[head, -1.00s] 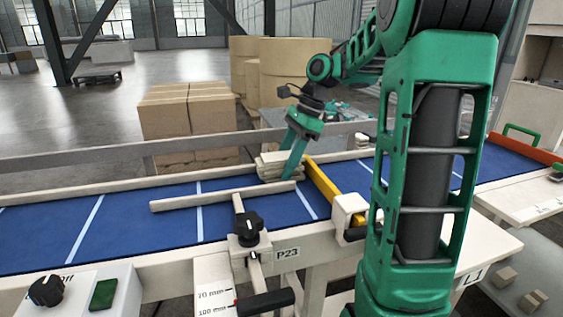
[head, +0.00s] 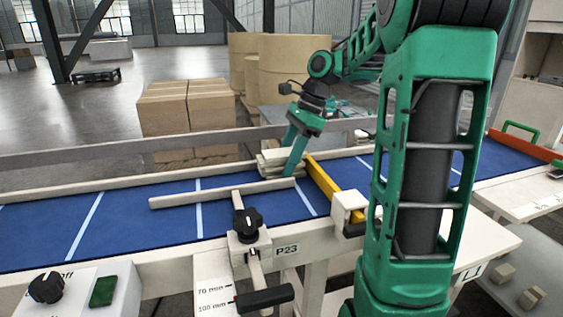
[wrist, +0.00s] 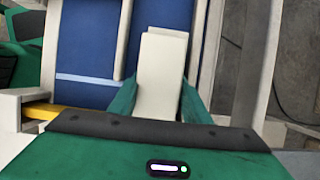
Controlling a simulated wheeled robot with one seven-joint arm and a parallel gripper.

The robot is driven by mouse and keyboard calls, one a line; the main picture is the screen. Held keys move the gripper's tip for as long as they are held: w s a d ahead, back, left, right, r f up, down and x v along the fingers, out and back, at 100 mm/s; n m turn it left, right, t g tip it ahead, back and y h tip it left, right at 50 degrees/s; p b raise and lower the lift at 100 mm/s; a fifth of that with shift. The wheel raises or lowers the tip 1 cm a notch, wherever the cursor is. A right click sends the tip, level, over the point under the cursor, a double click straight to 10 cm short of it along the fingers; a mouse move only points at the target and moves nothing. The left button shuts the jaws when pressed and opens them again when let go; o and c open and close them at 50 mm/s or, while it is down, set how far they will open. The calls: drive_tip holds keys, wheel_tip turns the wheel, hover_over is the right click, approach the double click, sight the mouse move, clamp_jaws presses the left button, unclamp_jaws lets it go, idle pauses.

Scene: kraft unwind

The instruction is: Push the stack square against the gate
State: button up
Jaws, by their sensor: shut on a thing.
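The stack (head: 270,163) is a small pile of pale flat pieces on the blue belt (head: 150,214), between the far rail and a short pale guide bar (head: 222,194). My gripper (wrist: 158,104) is shut on the stack, with one green finger on each side of it in the wrist view. The stack's top piece (wrist: 161,65) shows there, with another edge just beyond it. In the head view my gripper (head: 292,160) covers the stack's right end. The yellow gate (head: 325,180) crosses the belt just right of it. Whether stack and gate touch is hidden.
A black clamp knob (head: 247,223) stands on the near frame, holding the guide bar. A pale block (head: 348,206) sits at the gate's near end. The belt left of the stack is clear. Cardboard boxes (head: 185,110) stand behind the conveyor.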

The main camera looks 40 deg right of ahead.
drive_tip(key=shift+s+d, duration=0.25)
drive_tip(key=shift+d, duration=0.6)
idle(1.7)
drive_tip(key=shift+a+f, duration=0.1)
drive_tip(key=shift+a, duration=0.15)
idle(0.5)
drive_tip(key=o, duration=1.2)
drive_tip(key=shift+w, duration=0.1)
drive_tip(key=shift+d+r, duration=0.1)
drive_tip(key=shift+r, duration=0.1)
drive_tip(key=v, duration=1)
